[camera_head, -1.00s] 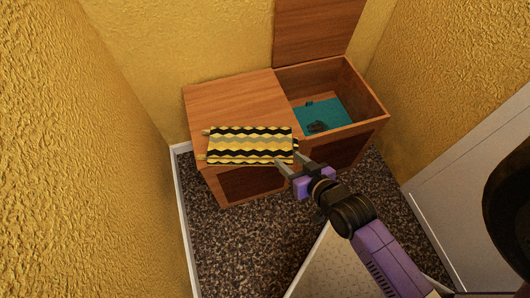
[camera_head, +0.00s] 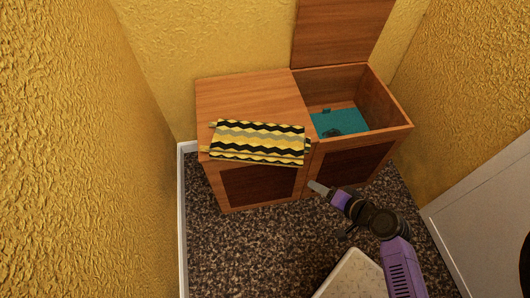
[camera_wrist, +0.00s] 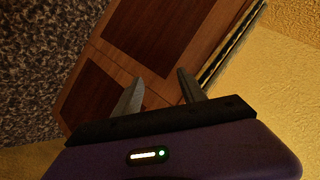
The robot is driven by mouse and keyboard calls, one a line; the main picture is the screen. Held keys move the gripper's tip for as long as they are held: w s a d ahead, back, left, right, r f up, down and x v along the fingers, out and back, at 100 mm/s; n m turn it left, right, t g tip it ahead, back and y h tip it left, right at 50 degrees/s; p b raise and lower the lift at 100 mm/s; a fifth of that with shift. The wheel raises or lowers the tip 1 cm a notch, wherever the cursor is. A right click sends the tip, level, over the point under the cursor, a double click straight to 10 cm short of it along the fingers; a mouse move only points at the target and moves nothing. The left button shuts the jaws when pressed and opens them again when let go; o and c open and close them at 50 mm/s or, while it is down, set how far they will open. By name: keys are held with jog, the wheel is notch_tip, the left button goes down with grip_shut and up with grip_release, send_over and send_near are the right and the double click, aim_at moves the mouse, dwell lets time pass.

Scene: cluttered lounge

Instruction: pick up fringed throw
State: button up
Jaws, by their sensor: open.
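The fringed throw (camera_head: 258,142) is a folded cloth with black, yellow and grey zigzags. It lies flat on the closed left top of the wooden chest (camera_head: 245,92), along its front edge. My gripper (camera_head: 318,187) is in front of the chest, below and right of the throw and apart from it. In the wrist view my gripper (camera_wrist: 160,76) has its two fingers spread with nothing between them. That view faces the chest's dark front panels, and a thin striped edge, probably the throw (camera_wrist: 232,42), shows at upper right.
The chest's right compartment stands open with its lid (camera_head: 342,32) raised; a teal cloth (camera_head: 340,122) and small dark items lie inside. Yellow walls close in left, behind and right. A white panel (camera_head: 480,215) stands at right.

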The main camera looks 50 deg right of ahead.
jog(key=w+d+f+m+t+y+b, duration=0.2)
jog(key=w+f+y+b, duration=0.1)
jog(key=t+y+b, duration=0.3)
jog(key=t+y, duration=0.1)
jog(key=t, duration=0.1)
send_near(290, 150)
jog(key=shift+n, duration=0.3)
jog(key=shift+d+f+b+x, duration=0.15)
jog(key=shift+b+x, duration=0.4)
jog(key=shift+x, duration=1.15)
jog(key=shift+d+f+b+x, duration=0.1)
jog(key=shift+f+b+x, duration=0.35)
jog(key=shift+x, duration=1.25)
jog(key=shift+d+f+b+x, duration=0.1)
jog(key=shift+b+x, duration=0.55)
jog(key=shift+x, duration=1.05)
jog(key=shift+w+r, duration=0.1)
grip_shut()
